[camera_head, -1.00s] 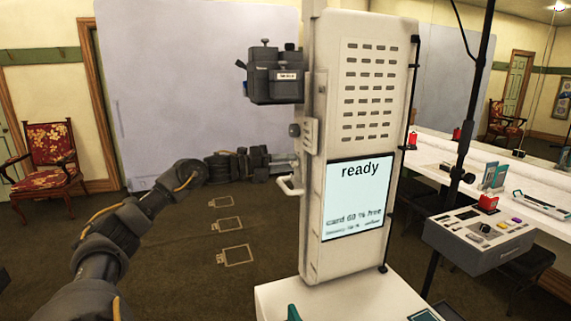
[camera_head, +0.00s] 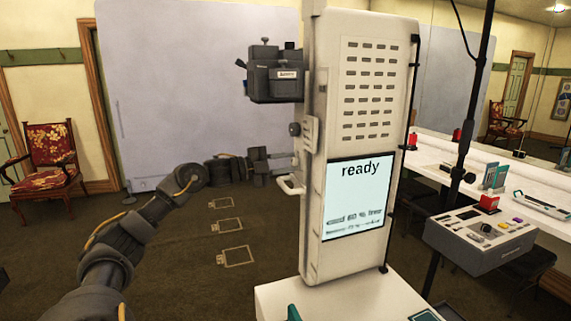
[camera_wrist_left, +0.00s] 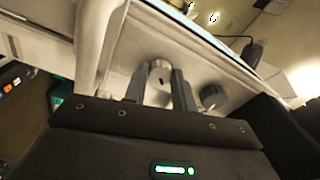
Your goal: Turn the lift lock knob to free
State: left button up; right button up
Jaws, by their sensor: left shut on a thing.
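The tall white lift column (camera_head: 350,90) stands at the centre of the head view, with a handle (camera_head: 290,186) low on its left side. My left gripper (camera_head: 289,164) reaches its left side from the left. In the left wrist view, its two fingers stand on either side of a pale round knob (camera_wrist_left: 160,69) with a dark mark on its face, shut on it. A second, dark ribbed knob (camera_wrist_left: 213,96) sits to the right, apart from the fingers. In the head view the gripped knob is hidden. My right gripper is out of view.
A dark camera box (camera_head: 275,75) juts from the column above my gripper, with a dark side knob (camera_head: 294,129) below it. A screen (camera_head: 358,198) reads "ready". A control console (camera_head: 480,235) stands right. The floor at left is open, with a red chair (camera_head: 48,160) farther back.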

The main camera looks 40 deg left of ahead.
pick_arm(q)
jog(key=n+p, duration=0.1)
jog(key=n, duration=0.4)
jog(key=n+p, duration=0.1)
jog(key=n, duration=0.1)
jog(key=n+p, duration=0.1)
jog(key=n, duration=0.2)
jog(key=shift+t+y, duration=0.3)
dwell(0.4)
jog(key=o, duration=1)
jog(key=shift+s+f, duration=0.1)
